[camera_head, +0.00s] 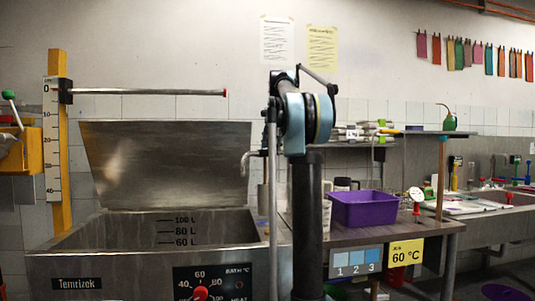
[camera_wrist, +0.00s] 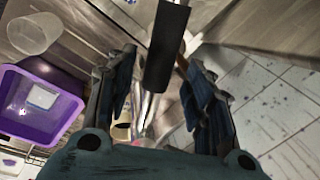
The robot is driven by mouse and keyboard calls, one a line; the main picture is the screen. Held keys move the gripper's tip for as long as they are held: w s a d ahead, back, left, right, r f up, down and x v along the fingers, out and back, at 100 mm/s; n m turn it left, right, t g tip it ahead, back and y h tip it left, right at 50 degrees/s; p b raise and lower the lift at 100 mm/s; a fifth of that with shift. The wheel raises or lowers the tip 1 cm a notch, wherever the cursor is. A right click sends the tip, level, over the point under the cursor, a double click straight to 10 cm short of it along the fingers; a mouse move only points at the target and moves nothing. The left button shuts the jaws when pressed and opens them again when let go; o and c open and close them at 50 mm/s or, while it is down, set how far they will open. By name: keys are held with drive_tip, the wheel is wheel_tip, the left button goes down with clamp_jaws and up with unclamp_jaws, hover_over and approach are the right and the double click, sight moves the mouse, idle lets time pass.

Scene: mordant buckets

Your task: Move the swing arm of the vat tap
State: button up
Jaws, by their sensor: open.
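In the wrist view my gripper (camera_wrist: 157,58) is open, with one finger on each side of a metal rod that has a dark sleeve (camera_wrist: 167,45). The sleeve lies between or beyond the fingertips; I cannot tell its depth or whether a finger touches it. This rod looks like the tap's swing arm, but I cannot be sure. In the head view a curved metal spout (camera_head: 247,158) stands at the right rear of the steel vat (camera_head: 60,262). My arm hides much of the area beside it, and my fingers do not show there.
A purple tub (camera_head: 362,208) sits on the bench right of the vat; it also shows in the wrist view (camera_wrist: 75,107) near a clear beaker (camera_wrist: 33,35). The vat's lid (camera_head: 165,150) is raised. A horizontal rod (camera_head: 150,92) extends from the scale post (camera_head: 60,160).

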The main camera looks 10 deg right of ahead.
drive_tip(key=shift+w+a+f, duration=0.1)
drive_tip(key=shift+w+f, duration=0.05)
drive_tip(key=shift+f, duration=0.55)
drive_tip(key=shift+w+a+f, duration=0.1)
drive_tip(key=shift+f, duration=0.55)
